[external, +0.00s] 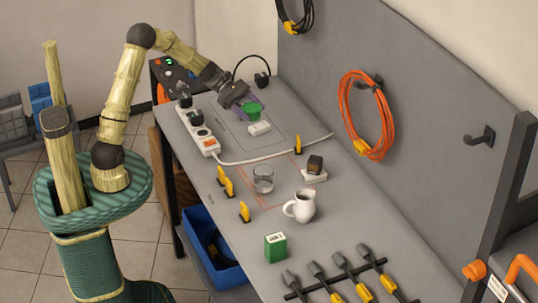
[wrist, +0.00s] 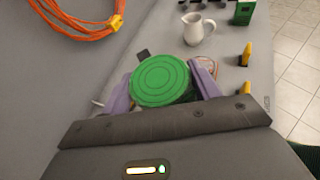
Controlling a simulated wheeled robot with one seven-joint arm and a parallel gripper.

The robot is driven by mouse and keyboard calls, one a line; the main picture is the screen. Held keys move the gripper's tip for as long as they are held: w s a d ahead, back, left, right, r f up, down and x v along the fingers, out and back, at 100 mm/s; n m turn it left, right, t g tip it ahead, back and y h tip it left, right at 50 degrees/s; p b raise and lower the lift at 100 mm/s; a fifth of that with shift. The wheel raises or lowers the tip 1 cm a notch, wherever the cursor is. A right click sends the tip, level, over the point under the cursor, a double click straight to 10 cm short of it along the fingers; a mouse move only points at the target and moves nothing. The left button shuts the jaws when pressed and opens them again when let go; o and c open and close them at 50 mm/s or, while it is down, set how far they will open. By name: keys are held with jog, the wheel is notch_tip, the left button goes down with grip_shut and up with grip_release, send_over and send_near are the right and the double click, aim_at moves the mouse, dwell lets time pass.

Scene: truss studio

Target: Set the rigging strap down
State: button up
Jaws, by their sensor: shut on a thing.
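The rigging strap appears as a round green coil (external: 253,111) with concentric rings. My gripper (external: 247,105) has its purple fingers closed on either side of it, over the back part of the grey workbench (external: 215,185). In the wrist view the strap (wrist: 160,82) sits between the two fingers of my gripper (wrist: 161,90), its flat face toward the camera. The strap hides much of the bench beneath it. I cannot tell how far it is above the bench top.
A white block (external: 259,128) lies just in front of the strap. A power strip (external: 199,130) with plugs is on the left. A glass (external: 263,178), white jug (external: 303,206), yellow clips and green box (external: 276,247) stand nearer. An orange cable (external: 350,130) hangs on the panel.

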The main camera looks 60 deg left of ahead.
jog(key=shift+s+d+r, duration=0.1)
jog(key=shift+s+r, duration=0.05)
jog(key=s+f+m+g+y, duration=0.2)
jog(key=s+f+m+g, duration=0.9)
jog(key=m+g, duration=0.35)
jog(key=a+m+y, duration=0.4)
jog(key=m+y, duration=0.2)
jog(key=y, duration=0.1)
jog(key=w+a+r+m+y+b, duration=0.1)
jog(key=a+m+y, duration=0.3)
jog(key=m+y, duration=0.3)
jog(key=a+m+y, duration=0.3)
jog(key=m+y, duration=0.3)
jog(key=y, duration=0.1)
jog(key=shift+w+a+r+m+t+b, duration=0.2)
jog(key=shift+w+a+m+t+b, duration=0.1)
jog(key=shift+w+a+m, duration=0.1)
jog(key=w+r+m+t+y, duration=0.1)
jog(key=w+r+m+t, duration=0.9)
jog(key=m+t, duration=0.3)
notch_tip(320, 180, down, 11)
jog(key=shift+s+d+n+t, duration=0.2)
jog(key=shift+n+t, duration=0.15)
jog(key=shift+n, duration=0.1)
